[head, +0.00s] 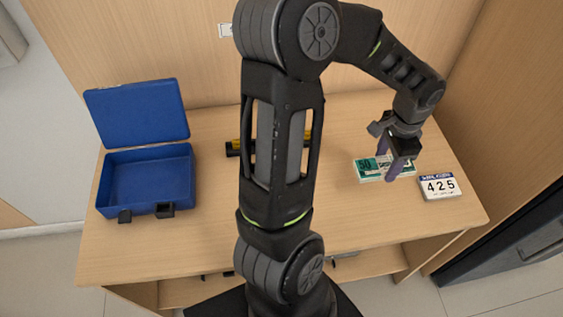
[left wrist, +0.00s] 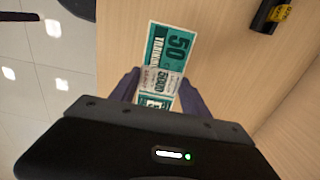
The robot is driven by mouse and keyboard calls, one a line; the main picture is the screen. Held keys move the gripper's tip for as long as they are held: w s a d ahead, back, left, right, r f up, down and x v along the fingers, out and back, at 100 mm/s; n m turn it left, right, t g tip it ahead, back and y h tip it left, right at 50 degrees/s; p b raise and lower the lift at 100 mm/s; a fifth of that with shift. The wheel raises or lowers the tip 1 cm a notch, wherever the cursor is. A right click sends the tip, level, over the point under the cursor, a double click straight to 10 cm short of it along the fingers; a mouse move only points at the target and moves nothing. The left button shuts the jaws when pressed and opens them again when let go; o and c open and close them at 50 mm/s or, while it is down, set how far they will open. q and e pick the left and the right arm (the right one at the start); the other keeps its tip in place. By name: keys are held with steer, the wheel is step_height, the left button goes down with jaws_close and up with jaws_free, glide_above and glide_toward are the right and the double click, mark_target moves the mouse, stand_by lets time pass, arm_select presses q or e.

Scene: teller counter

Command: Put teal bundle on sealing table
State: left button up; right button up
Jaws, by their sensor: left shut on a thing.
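The teal bundle (head: 369,169) is a flat stack of teal and white notes with a pale band and the number 50, at the right of the wooden table (head: 345,217). My left gripper (head: 392,163) is over its right part, with its purple fingers at the bundle's two long sides. The left wrist view shows the bundle (left wrist: 168,58) between the fingers (left wrist: 160,92), which are shut on it. Whether it touches the tabletop is hard to tell. No label marks a sealing table. My right gripper is not in view.
An open blue box (head: 150,178) sits at the left. A black and yellow item (head: 233,148) is partly hidden behind my arm. The front right tabletop is clear.

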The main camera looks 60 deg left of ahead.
arm_select(q)
steer(key=shift+w+a+f, duration=0.1)
steer(key=shift+a, duration=0.05)
steer(key=shift+f, duration=0.1)
glide_above(373, 189)
steer(key=shift+f+p, duration=0.3)
steer(key=shift+f, duration=2.75)
steer(key=shift+f, duration=1.85)
steer(key=shift+f, duration=0.15)
steer(key=o, duration=1.4)
steer(key=shift+o, duration=0.2)
